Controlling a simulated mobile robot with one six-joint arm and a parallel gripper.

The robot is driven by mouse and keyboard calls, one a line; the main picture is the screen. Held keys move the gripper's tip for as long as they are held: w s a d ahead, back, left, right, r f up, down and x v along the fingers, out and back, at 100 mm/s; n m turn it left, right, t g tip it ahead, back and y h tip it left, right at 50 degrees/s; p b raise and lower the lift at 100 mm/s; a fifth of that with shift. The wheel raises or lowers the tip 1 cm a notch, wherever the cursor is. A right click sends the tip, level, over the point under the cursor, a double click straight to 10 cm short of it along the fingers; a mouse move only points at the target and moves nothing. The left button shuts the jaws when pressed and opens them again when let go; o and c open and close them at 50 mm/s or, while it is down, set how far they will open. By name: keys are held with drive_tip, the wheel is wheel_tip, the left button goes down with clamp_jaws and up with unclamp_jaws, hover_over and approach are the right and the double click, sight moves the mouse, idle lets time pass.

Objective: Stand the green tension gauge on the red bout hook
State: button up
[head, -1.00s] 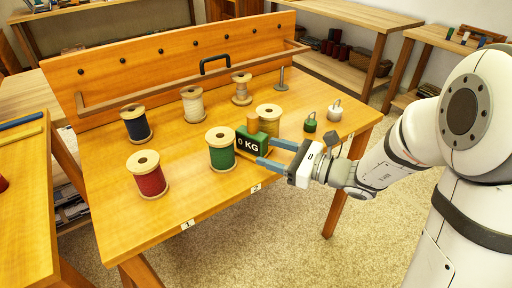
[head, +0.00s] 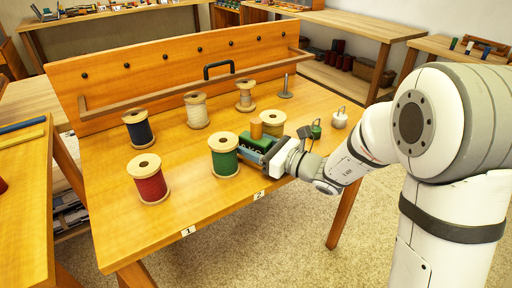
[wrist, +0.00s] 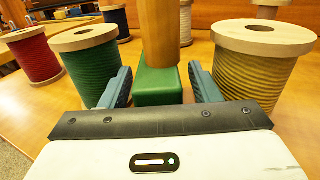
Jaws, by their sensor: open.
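The green block marked KG, which I take as the tension gauge (head: 255,142), stands on the table between the green and yellow spools; a wooden post rises from its top. In the wrist view the gauge (wrist: 157,88) lies between my two teal fingers, with a gap visible on the left and right. My gripper (wrist: 162,84) is open around it; in the head view my gripper (head: 258,152) partly hides the gauge. A red spool (head: 149,182) stands at the table's front left. I cannot make out a red hook; the small pegs on the back board look black.
The green spool (head: 224,158) is close left of the gauge and the yellow spool (head: 273,123) close right. Blue (head: 138,130), cream (head: 197,112) and tan (head: 245,96) spools stand behind. A small green weight (head: 316,130) and a white one (head: 340,118) are at right.

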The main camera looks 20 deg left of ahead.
clamp_jaws()
idle(0.5)
drive_tip(key=shift+r, duration=0.1)
